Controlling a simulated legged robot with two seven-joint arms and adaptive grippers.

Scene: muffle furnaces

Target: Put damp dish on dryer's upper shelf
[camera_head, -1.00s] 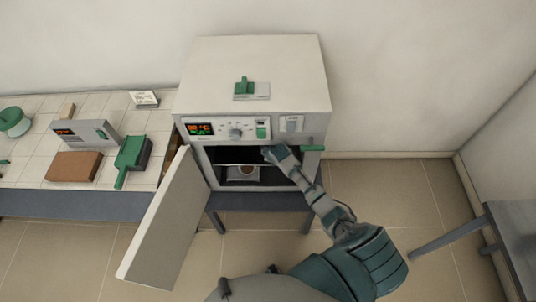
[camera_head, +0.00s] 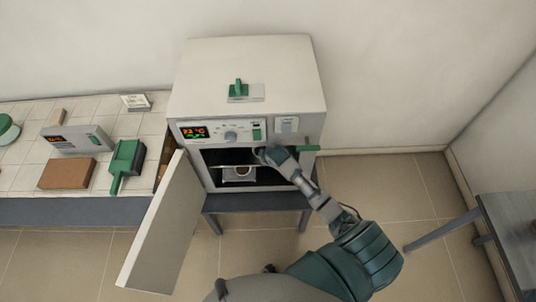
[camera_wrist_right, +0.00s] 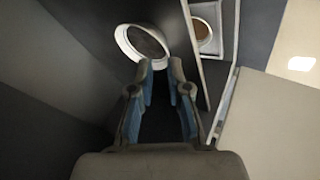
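The dryer (camera_head: 245,85) is a pale box with its door (camera_head: 160,225) swung open to the left. My right gripper (camera_head: 262,154) reaches into the upper right of its opening. In the right wrist view, a round white dish (camera_wrist_right: 122,40) with a dark inside lies just past the fingertips of this gripper (camera_wrist_right: 161,66). The fingers are apart with a gap between them; whether a tip touches the rim is unclear. The shelf plate (camera_wrist_right: 194,50) separates it from a second dish (camera_wrist_right: 203,32) with brown content, also seen low inside the dryer (camera_head: 239,173). My left gripper is not in view.
A grey table (camera_head: 515,230) stands at the right. Floor between is clear.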

